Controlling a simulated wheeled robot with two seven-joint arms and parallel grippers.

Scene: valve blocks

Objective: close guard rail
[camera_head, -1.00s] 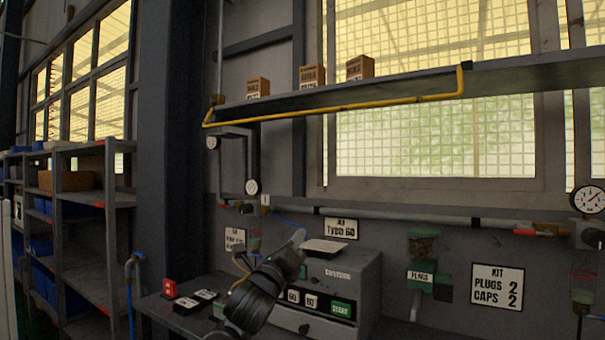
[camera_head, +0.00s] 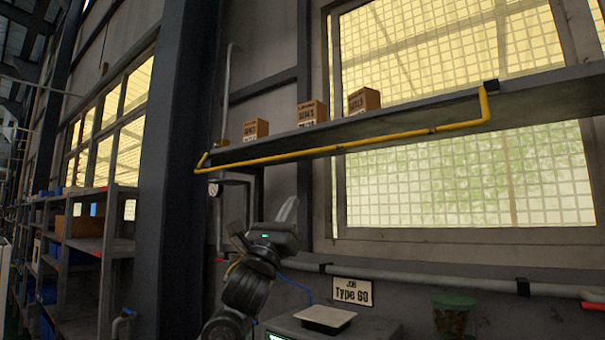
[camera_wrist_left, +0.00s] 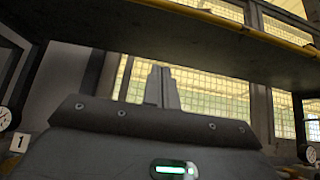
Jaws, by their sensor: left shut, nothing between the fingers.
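The yellow guard rail (camera_head: 345,145) hangs along the front of the grey shelf (camera_head: 400,122), its bar low and its right end bent up to the shelf edge. My left gripper (camera_head: 287,210) is shut and empty, pointing up below the rail and apart from it. In the left wrist view the gripper's fingers (camera_wrist_left: 161,88) point up toward the shelf underside, and a part of the yellow rail (camera_wrist_left: 195,12) crosses the top. My right gripper is not in view.
Several cardboard boxes (camera_head: 312,112) stand on the shelf. A wall pipe (camera_head: 430,280) and a "Type 60" sign (camera_head: 353,291) are below. A dark column (camera_head: 175,150) and a storage rack (camera_head: 90,240) are at the left.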

